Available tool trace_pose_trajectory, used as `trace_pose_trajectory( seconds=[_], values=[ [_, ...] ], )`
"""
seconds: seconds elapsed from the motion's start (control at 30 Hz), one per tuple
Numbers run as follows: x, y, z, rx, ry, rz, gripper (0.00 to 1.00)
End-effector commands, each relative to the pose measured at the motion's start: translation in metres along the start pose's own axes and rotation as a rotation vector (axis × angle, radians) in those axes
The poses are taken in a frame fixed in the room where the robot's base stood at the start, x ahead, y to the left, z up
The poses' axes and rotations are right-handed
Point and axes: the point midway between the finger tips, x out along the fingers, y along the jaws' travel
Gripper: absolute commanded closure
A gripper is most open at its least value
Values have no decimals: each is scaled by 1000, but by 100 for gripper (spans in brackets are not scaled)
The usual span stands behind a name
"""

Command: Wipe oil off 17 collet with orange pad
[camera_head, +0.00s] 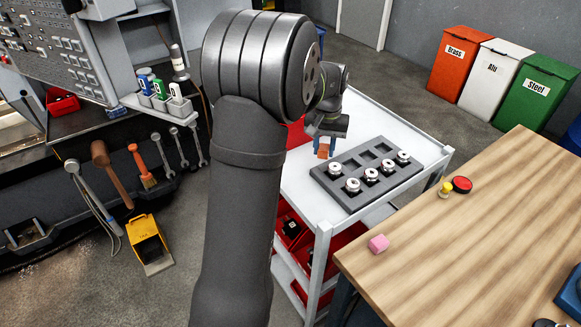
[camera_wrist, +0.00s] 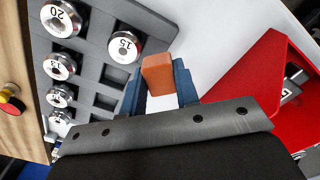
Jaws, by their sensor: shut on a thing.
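My gripper (camera_head: 322,146) is shut on the orange pad (camera_head: 324,154), held beside the left end of a dark collet tray (camera_head: 344,203) on the white cart. In the wrist view the orange pad (camera_wrist: 157,75) sits between the blue fingers. The tray holds several silver ring-shaped collets. One collet (camera_wrist: 124,46) near the pad reads 15, another (camera_wrist: 61,19) reads 20, and another (camera_wrist: 59,66) seems to read 13. The smaller numbers are unreadable, so I cannot tell which collet is 17. No oil can be made out.
A red bin (camera_wrist: 240,75) with a part inside stands right of the pad in the wrist view. Several tray pockets are empty. The cart top (camera_head: 375,118) is clear behind the tray.

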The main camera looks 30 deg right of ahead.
Motion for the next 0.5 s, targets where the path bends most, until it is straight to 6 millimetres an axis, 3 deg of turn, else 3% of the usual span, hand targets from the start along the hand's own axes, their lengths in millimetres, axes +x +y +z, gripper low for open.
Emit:
trace_pose_trajectory(
  seconds=[0.23, 0.4, 0.5],
  values=[
    [-32, 96, -44, -8, 3, 1, 93],
    [-53, 162, -56, -21, 2, 1, 93],
    [-62, 190, -58, -26, 1, 0, 93]
  ],
)
